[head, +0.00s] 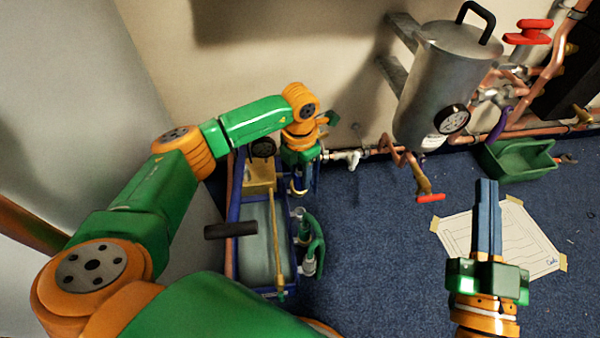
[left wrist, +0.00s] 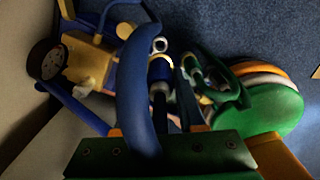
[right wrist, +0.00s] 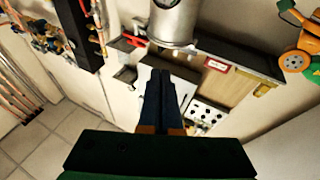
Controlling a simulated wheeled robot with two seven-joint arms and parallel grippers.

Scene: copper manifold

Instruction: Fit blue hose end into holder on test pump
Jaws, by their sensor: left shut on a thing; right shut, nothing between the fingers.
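The test pump (head: 263,240) stands on the carpet at lower centre-left, with a grey tank, blue frame, brass block and gauge. Its brass block also shows in the left wrist view (left wrist: 88,62). My left gripper (head: 300,185) is beside the block, pointing down and shut on the blue hose end (left wrist: 160,68). The blue hose (left wrist: 135,90) curves across that view. A silver ring (left wrist: 159,45) shows at the hose end's tip; whether it is the holder, and whether it touches, I cannot tell. My right gripper (head: 487,190) is shut and empty, above the floor at right.
A steel tank (head: 440,85) with copper pipes hangs on the wall. A green box (head: 518,160) stands below it. A taped paper sheet (head: 505,240) lies on the blue carpet. A green-handled thing (head: 315,245) stands right of the pump. Carpet between pump and paper is clear.

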